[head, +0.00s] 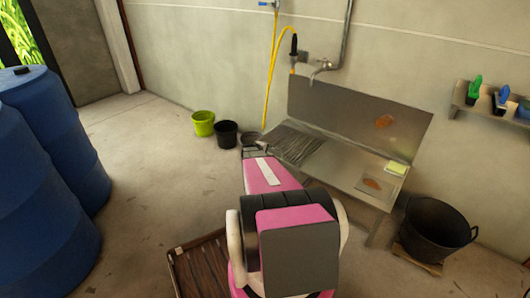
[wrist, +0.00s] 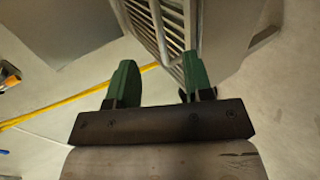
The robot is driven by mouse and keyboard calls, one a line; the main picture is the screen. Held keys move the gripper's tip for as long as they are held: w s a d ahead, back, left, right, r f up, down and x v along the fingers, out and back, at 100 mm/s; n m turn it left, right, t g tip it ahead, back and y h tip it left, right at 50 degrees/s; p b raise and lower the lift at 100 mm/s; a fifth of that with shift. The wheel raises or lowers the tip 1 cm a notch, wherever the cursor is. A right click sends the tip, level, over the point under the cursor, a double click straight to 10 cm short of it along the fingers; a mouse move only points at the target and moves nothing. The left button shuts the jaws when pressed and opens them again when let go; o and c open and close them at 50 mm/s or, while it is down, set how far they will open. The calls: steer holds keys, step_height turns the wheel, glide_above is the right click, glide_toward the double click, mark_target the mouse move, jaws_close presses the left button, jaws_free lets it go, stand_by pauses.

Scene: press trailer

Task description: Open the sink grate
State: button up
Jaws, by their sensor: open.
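The sink grate (head: 293,144) is a slatted metal panel, lying over the left part of the steel sink (head: 345,160). In the wrist view the grate (wrist: 172,22) shows close up as parallel bars at the top. My gripper (wrist: 160,62) is open, with its two green fingers apart. The grate's edge and bars show at the gap between the fingers; I cannot tell whether a finger touches them. In the head view my pink arm reaches to the sink's left end, and the fingers are not clearly visible there.
A tap (head: 322,68) and a yellow hose (head: 272,70) are above the sink. A yellow sponge (head: 397,168) lies at its right. Buckets (head: 203,123) stand on the floor left of it, a black tub (head: 434,228) at right. Blue barrels (head: 40,150) stand at far left.

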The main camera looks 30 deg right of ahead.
steer(key=shift+x, duration=4.2)
steer(key=shift+a, duration=0.1)
jaws_close()
